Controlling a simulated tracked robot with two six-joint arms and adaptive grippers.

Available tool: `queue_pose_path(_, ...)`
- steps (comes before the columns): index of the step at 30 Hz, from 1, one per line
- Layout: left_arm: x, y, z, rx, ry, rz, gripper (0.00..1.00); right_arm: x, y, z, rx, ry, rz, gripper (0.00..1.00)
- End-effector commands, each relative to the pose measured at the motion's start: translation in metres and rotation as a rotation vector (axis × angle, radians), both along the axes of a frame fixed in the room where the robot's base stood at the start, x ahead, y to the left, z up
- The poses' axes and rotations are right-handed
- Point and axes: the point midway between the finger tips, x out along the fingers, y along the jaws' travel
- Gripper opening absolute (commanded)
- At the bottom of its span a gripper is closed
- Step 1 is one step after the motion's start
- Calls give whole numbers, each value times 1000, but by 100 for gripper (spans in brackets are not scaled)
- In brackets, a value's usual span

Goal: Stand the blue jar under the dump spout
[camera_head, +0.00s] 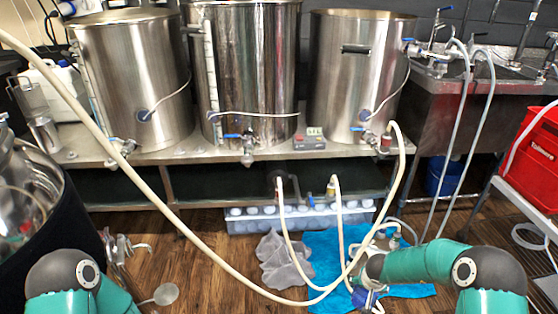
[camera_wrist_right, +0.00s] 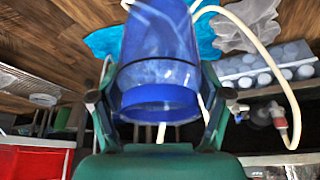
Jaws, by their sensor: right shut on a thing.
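My right gripper (camera_wrist_right: 152,98) is shut on the blue jar (camera_wrist_right: 160,55), with one finger on each side of it. The jar is see-through blue with a darker blue band at the end near the palm. In the head view only a small blue part of the jar (camera_head: 364,298) shows at the bottom edge, low over the floor. I cannot tell whether it is upright. Blue-handled valves sit low on the left kettle (camera_head: 122,148), middle kettle (camera_head: 247,150) and right kettle (camera_head: 384,140). I cannot tell which outlet is the dump spout.
A pale hose (camera_head: 215,262) loops across the front. A blue cloth (camera_head: 325,250), a grey cloth (camera_head: 283,262) and a bottle crate (camera_head: 250,222) lie below the metal bench (camera_head: 190,155). A red crate (camera_head: 535,160) stands right. Metal fittings (camera_head: 122,252) are at the lower left.

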Motion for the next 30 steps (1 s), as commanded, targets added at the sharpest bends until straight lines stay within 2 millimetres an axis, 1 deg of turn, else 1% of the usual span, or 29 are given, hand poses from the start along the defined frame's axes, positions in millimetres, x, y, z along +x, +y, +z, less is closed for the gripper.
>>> queue_pose_path(1,0,0,0,0,0,0,0,8,4,19,-1,-10,-14,33)
queue_pose_path(2,0,0,0,0,0,0,0,11,7,29,0,-10,-21,33)
queue_pose_path(5,0,0,0,0,0,0,0,17,17,66,0,-11,-46,33)
queue_pose_path(6,0,0,0,0,0,0,0,19,22,84,2,-11,-52,33)
queue_pose_path(9,0,0,0,0,0,0,0,14,37,120,1,-9,-48,33)
queue_pose_path(11,0,0,0,0,0,0,0,8,47,139,1,-6,-29,33)
queue_pose_path(12,0,0,0,0,0,0,0,1,55,149,0,-4,-6,33)
queue_pose_path(13,0,0,0,0,0,0,0,-6,60,154,0,-2,17,33)
queue_pose_path(14,0,0,0,0,0,0,0,-12,63,154,-1,2,45,33)
queue_pose_path(17,0,0,0,0,0,0,0,-28,74,144,0,5,171,33)
queue_pose_path(18,0,0,0,0,0,0,0,-29,76,144,-1,2,219,33)
queue_pose_path(23,0,0,1,0,0,0,0,-28,76,145,-1,-1,347,33)
queue_pose_path(24,0,0,20,0,1,0,0,-30,76,163,-3,-1,342,33)
queue_pose_path(26,0,0,33,0,0,0,0,-33,75,174,-7,0,340,33)
queue_pose_path(30,0,0,64,0,0,0,0,-41,74,201,-12,2,335,33)
